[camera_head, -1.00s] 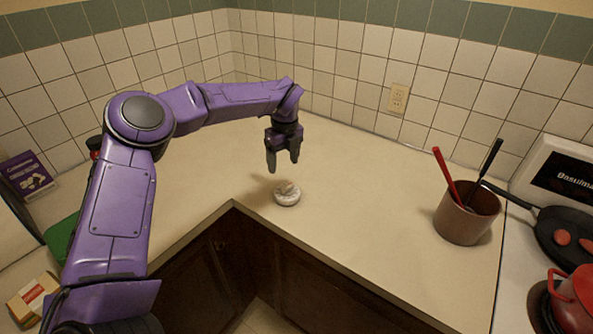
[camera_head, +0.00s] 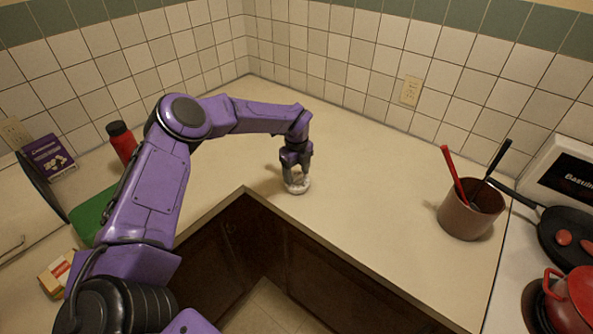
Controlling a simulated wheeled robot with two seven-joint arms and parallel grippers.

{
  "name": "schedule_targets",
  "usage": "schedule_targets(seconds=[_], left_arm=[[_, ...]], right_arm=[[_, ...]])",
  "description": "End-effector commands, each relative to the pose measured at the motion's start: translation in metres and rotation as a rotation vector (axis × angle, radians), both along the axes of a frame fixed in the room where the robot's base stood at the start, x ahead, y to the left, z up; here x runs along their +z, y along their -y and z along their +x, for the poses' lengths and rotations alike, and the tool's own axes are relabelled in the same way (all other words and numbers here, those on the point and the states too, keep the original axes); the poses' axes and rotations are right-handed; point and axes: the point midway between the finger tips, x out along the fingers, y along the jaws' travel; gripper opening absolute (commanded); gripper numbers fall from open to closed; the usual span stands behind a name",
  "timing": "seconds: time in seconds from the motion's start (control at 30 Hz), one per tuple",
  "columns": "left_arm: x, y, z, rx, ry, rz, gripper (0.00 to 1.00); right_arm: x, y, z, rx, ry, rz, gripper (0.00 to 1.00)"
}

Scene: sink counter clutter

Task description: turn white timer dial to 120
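The white timer (camera_head: 298,190) is a small round piece on the beige counter, near the counter's inner corner. My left gripper (camera_head: 296,177) points straight down over it, with its dark fingertips at the dial on top. The fingers hide most of the dial, so its marks and setting cannot be read. I cannot tell whether the fingers are closed on the dial or only around it. My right gripper is not in view.
A brown pot (camera_head: 466,218) with red and black utensils stands at the right, beside a stove with a black pan (camera_head: 560,228) and a red pot (camera_head: 577,300). At the left are a red bottle (camera_head: 122,143), a purple box (camera_head: 49,157) and a green item (camera_head: 92,216). The counter around the timer is clear.

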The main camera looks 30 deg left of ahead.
Motion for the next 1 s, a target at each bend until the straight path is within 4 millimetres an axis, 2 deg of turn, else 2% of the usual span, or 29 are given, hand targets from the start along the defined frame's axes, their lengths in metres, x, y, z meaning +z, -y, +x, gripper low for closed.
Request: schedule_targets(seconds=[0.03,0.13,0.17,1.0], left_arm=[[0.0,0.0001,0.0,0.0,0.0,0.0,0.47],[0.0,0.0001,0.0,-0.001,0.0,0.0,0.15],[0.0,0.0001,0.0,-0.001,0.0,0.0,0.14],[-0.0025,0.0007,-0.0011,-0.044,-0.004,-0.001,0.14]], right_arm=[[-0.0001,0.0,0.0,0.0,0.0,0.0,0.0],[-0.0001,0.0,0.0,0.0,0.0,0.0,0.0],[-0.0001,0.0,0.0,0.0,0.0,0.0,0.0],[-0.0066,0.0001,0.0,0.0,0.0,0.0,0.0]])
